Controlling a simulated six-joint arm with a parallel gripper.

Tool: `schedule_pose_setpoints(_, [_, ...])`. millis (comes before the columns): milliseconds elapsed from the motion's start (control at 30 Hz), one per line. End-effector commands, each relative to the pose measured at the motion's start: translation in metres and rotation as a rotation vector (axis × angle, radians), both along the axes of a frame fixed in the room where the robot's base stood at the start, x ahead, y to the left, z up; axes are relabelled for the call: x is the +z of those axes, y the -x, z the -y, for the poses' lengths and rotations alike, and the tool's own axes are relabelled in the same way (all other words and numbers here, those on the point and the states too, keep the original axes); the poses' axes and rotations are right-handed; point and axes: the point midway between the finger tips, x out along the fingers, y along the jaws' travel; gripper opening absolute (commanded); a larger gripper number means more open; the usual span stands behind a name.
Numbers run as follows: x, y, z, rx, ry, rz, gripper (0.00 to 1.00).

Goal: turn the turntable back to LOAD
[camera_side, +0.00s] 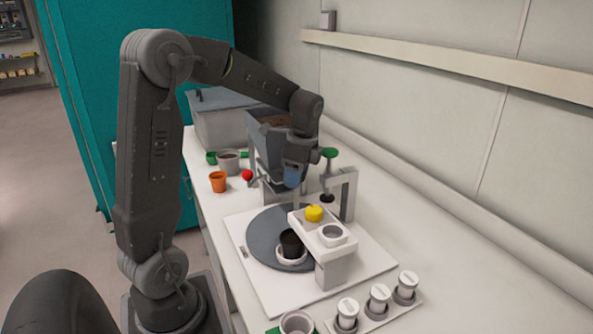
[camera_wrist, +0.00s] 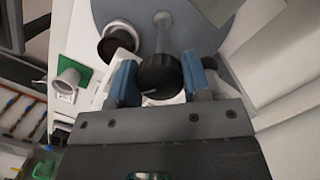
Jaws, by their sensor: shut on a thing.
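The turntable is a dark grey disc (camera_side: 262,238) on a white base plate (camera_side: 240,279); part of the disc also shows in the wrist view (camera_wrist: 205,30). A black pot (camera_side: 291,243) sits in a white ring on the disc, and shows at upper left in the wrist view (camera_wrist: 117,46). My gripper (camera_side: 292,180) is low behind the disc. In the wrist view my blue fingers (camera_wrist: 160,80) are shut on a black knob (camera_wrist: 157,76) at the end of a pale grey bar. The knob is hidden in the side view. I cannot read a LOAD mark.
A grey stand (camera_side: 349,195) with a black-tipped plunger is close right of my gripper. A hopper (camera_side: 262,145) stands behind. White-capped vials (camera_side: 379,298) are in front; an orange pot (camera_side: 218,182) is left.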

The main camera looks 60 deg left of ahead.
Motion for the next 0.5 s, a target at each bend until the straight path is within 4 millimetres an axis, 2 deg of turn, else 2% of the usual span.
schedule_pose_setpoints(267, [0.0016,-0.0014,-0.0012,-0.038,-0.005,0.008,0.31])
schedule_pose_setpoints(500, [0.0018,-0.0013,-0.0012,-0.357,-0.007,0.008,0.31])
